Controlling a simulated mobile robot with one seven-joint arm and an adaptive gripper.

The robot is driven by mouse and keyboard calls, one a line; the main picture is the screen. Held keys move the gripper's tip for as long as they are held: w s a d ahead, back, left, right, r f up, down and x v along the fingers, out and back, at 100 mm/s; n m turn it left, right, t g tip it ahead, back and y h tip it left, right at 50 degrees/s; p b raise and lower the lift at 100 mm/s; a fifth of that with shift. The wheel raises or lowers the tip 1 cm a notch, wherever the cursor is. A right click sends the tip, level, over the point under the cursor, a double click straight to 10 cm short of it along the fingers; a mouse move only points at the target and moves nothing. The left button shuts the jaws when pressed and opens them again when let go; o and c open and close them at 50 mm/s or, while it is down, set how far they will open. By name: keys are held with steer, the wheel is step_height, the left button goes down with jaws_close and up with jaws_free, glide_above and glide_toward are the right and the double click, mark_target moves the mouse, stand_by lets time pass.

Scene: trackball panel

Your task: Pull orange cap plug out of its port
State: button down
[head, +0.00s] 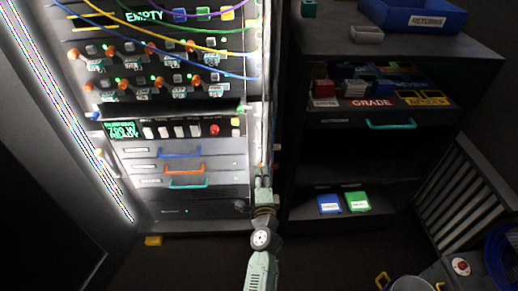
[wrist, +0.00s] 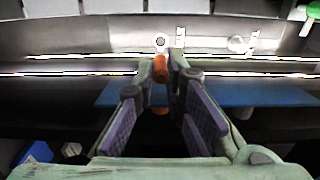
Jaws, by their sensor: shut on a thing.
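My gripper (head: 263,177) is at the right edge of the lit rack, beside a vertical pale strip. In the wrist view my gripper (wrist: 162,80) has its fingertips close together on a small orange cap plug (wrist: 160,66). Part of the orange also shows lower between the fingers. A pale ring fitting (wrist: 160,41) lies just beyond the plug on a grey strip. Whether the plug is still seated in its port cannot be told, as the fingers hide part of it. The plug cannot be made out in the head view.
The rack front has rows of orange-tipped connectors (head: 122,84), hanging cables and coloured drawer handles (head: 183,170). To the right stands a dark shelf unit with a blue bin (head: 385,18) and a teal handle (head: 391,124). A bucket (head: 410,284) stands at the bottom right.

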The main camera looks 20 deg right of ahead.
steer(key=b+v, duration=0.1)
steer(key=v, duration=0.4)
steer(key=shift+f, duration=0.15)
